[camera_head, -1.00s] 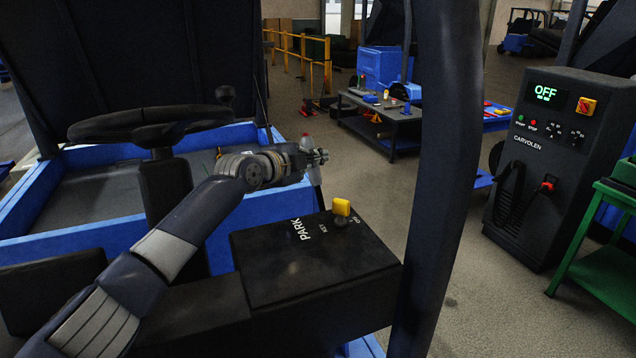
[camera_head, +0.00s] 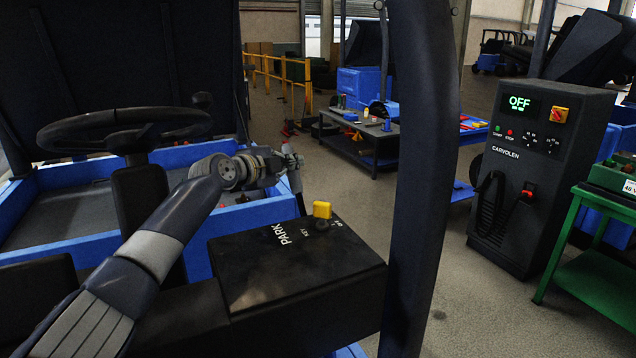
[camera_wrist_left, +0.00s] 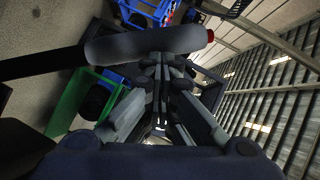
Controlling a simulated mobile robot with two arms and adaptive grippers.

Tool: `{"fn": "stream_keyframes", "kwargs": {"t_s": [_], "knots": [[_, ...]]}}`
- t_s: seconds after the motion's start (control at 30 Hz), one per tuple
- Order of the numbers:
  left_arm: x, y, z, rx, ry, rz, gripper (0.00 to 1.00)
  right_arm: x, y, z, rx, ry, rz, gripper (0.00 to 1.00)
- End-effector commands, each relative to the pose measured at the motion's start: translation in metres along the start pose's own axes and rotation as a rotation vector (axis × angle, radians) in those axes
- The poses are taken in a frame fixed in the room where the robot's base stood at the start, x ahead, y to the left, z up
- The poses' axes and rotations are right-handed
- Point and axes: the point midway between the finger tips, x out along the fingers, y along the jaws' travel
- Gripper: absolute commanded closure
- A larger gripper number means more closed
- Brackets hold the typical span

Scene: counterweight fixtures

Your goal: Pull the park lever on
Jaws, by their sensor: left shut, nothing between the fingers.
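The park lever (camera_head: 296,183) stands behind the black PARK console (camera_head: 285,265) in the head view. Its dark shaft shows below my left gripper (camera_head: 287,160), which hides part of the grip. In the left wrist view the lever's grey grip (camera_wrist_left: 145,43) lies across the picture, with a red button (camera_wrist_left: 210,36) at its right end. My left gripper's fingers (camera_wrist_left: 165,66) are shut and empty, with their tips close against the grip's side; I cannot tell whether they touch. My right gripper is not in view.
A yellow key knob (camera_head: 322,210) sits on the console. A steering wheel (camera_head: 124,129) is at left, and a dark post (camera_head: 424,180) rises right of the console. A charger cabinet (camera_head: 541,180) reading OFF and a green cart (camera_head: 600,265) stand at right.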

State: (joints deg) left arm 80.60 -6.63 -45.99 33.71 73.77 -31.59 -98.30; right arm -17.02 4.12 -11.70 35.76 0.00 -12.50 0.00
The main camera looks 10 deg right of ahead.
Motion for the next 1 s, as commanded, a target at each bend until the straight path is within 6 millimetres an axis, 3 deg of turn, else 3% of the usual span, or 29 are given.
{"fn": "stream_keyframes", "kwargs": {"t_s": [0.27, 0.7, 1.0], "knots": [[-0.002, -0.007, 0.000, 0.001, -0.004, -0.003, 1.00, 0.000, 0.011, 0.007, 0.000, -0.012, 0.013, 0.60], [-0.023, -0.078, -0.029, 0.001, -0.001, -0.004, 1.00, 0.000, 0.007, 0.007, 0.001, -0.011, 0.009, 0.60], [-0.027, -0.093, -0.034, 0.002, 0.000, -0.002, 1.00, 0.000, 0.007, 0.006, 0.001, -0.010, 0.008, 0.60]]}}
